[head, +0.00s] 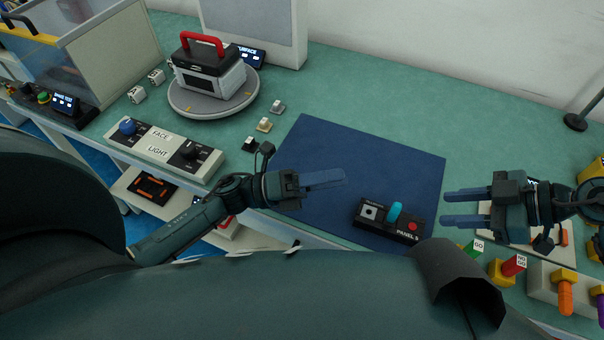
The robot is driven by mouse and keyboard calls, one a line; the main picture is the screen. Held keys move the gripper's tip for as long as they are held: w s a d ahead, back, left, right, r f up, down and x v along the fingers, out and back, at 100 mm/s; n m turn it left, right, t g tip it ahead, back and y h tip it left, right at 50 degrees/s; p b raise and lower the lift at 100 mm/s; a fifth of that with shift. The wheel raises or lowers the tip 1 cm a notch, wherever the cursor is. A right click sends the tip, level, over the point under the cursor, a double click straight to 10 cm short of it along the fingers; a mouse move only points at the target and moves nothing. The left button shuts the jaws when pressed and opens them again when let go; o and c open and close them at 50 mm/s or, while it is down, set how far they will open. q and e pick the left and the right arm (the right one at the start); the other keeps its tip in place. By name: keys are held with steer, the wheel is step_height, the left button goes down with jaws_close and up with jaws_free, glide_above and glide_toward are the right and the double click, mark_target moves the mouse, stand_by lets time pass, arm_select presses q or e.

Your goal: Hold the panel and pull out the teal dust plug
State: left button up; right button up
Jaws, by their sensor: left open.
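The dark panel (376,228) labelled PANEL 5 lies on the blue mat near its front edge. The teal dust plug (395,212) stands up from the middle of the panel, between a pale square socket and a red round button. My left gripper (328,180) is open and empty over the mat, to the upper left of the panel and apart from it. Its fingers nearly overlap in this view. My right gripper (464,207) is open and empty to the right of the panel, its two fingers pointing left toward the panel without touching it.
The blue mat (335,150) is otherwise clear. A FACE/LIGHT knob box (160,148) and a turntable (190,108) with a red-handled case (208,72) stand left. Green and red GO/NO GO pieces (512,265) and colored plugs (565,290) sit at lower right.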

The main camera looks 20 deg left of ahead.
arm_select(q)
steer(key=a+f+m+g+y, duration=0.1)
steer(key=a+f+m+g, duration=0.1)
steer(key=m, duration=0.3)
steer(key=w+a+f+m+g+y, duration=0.1)
steer(key=a+m+g+y, duration=0.1)
steer(key=m+g, duration=0.2)
steer(key=w+a+f+m+g+y, duration=0.1)
steer(key=a+f+m+g+y, duration=0.1)
steer(key=m, duration=0.6)
steer(key=shift+w+a+f+g, duration=0.1)
steer(key=shift+w+f+g, duration=0.1)
steer(key=shift+f+g, duration=0.2)
steer(key=x, duration=1.3)
steer(key=shift+a+f, duration=0.1)
steer(key=shift+f, duration=0.05)
steer(key=shift+c, duration=0.2)
steer(key=c, duration=1.2)
steer(key=shift+o, duration=0.2)
